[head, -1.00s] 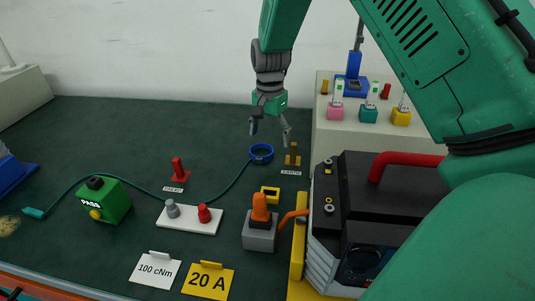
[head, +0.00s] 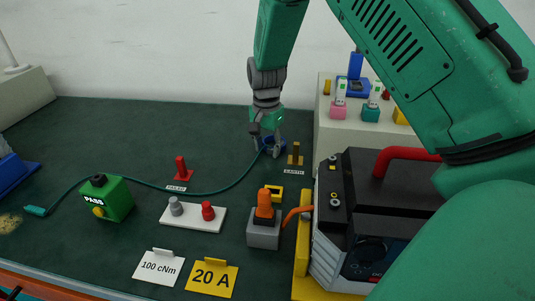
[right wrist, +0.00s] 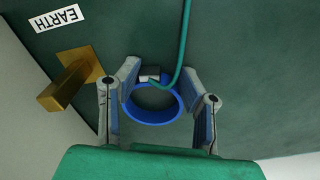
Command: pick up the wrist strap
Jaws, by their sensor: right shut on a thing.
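The wrist strap is a blue ring with a green cord. In the head view the strap (head: 270,148) is at the back of the dark green mat, left of the EARTH post (head: 295,153), mostly hidden by my right gripper (head: 266,143). In the right wrist view the blue ring of the strap (right wrist: 152,117) sits between the two fingers of my right gripper (right wrist: 155,100), which are closed on it. The cord (right wrist: 186,45) leads away from the ring's small grey clasp. In the head view the cord runs left to a teal plug (head: 36,210). My left gripper is not in view.
A brass post with the EARTH label (right wrist: 57,18) stands close to the right gripper. A red post (head: 182,169), white block with two knobs (head: 193,217), green PASS box (head: 112,199) and grey block with an orange top (head: 263,232) stand nearer. A black case (head: 390,185) is at right.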

